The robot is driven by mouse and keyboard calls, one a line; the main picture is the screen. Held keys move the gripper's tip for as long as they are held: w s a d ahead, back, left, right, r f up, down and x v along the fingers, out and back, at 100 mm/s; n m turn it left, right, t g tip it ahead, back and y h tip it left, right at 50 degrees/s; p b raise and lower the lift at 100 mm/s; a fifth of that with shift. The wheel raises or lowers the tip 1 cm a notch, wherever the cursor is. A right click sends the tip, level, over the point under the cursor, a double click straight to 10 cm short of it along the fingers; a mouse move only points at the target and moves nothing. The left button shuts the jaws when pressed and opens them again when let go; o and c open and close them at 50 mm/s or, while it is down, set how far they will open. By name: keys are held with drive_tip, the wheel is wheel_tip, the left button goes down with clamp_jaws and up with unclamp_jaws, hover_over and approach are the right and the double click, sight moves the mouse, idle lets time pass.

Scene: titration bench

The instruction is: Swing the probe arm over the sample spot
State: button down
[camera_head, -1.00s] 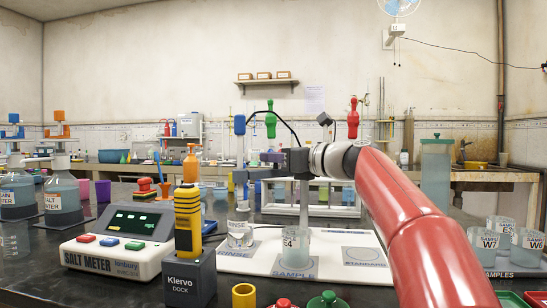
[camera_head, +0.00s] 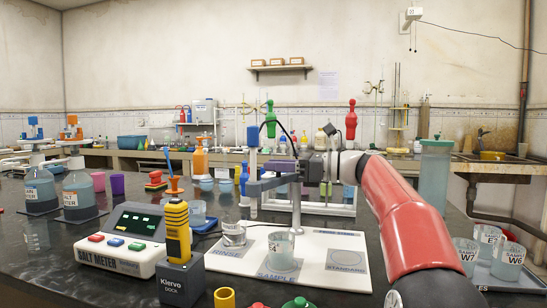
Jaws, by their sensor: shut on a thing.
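In the picture the probe lies between the rinse beaker (camera_head: 233,234) and beaker E4 (camera_head: 281,250), clear of both. E4 stands on the sample spot, whose label shows at its front. My gripper (camera_head: 299,168) is at the arm's post end, shut on the probe arm by the purple part; its fingertips are small and partly hidden.
The white board (camera_head: 318,275) has a bare standard spot (camera_head: 346,259) on the right. The salt meter (camera_head: 122,240) and the yellow handset in its dock (camera_head: 181,280) stand left. Sample beakers (camera_head: 508,260) sit on a tray at right. Red and green bottles stand behind the arm.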

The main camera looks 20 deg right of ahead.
drive_tip(key=c, duration=1.3)
unclamp_jaws()
drive_tip(key=shift+d, duration=0.15)
drive_tip(key=v, duration=0.7)
drive_tip(key=shift+s+d, duration=0.2)
drive_tip(key=shift+d, duration=0.1)
